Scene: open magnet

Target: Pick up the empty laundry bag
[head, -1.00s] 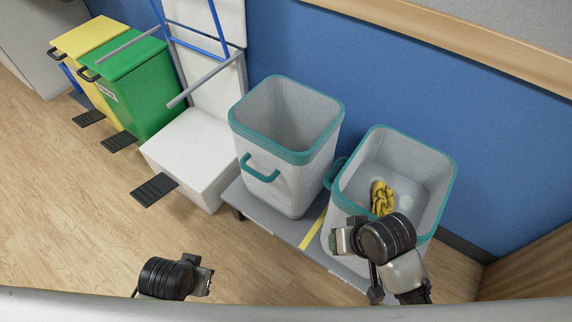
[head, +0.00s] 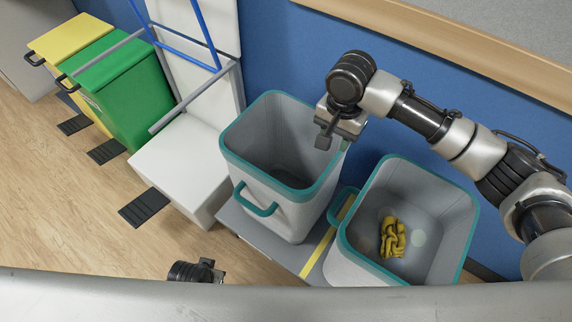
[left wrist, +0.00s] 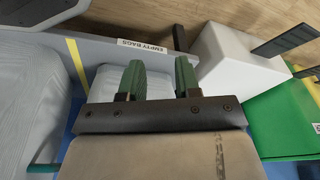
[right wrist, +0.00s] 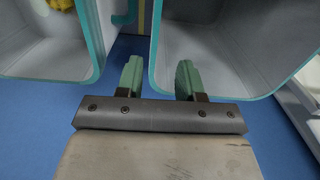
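The empty laundry bag (head: 270,190) is pale grey with a teal rim and a teal front handle. It stands upright on a low grey platform, and its visible inside is bare. My right gripper (head: 327,132) is open at the bag's far right rim. In the right wrist view, the bag's teal rim corner (right wrist: 156,70) shows between the spread green fingers (right wrist: 158,80); I cannot tell whether they touch it. My left gripper (head: 208,270) is low at the front, away from the bag. In the left wrist view its fingers (left wrist: 158,78) are apart, with nothing held between them.
A second bag (head: 460,215) with a yellow cloth (head: 393,238) stands close on the right. The platform (head: 248,228) has a yellow stripe (head: 325,245) and an "EMPTY BAGS" label (left wrist: 141,47). A white cart (head: 178,158) and green bin (head: 125,95) stand left. A blue wall is behind.

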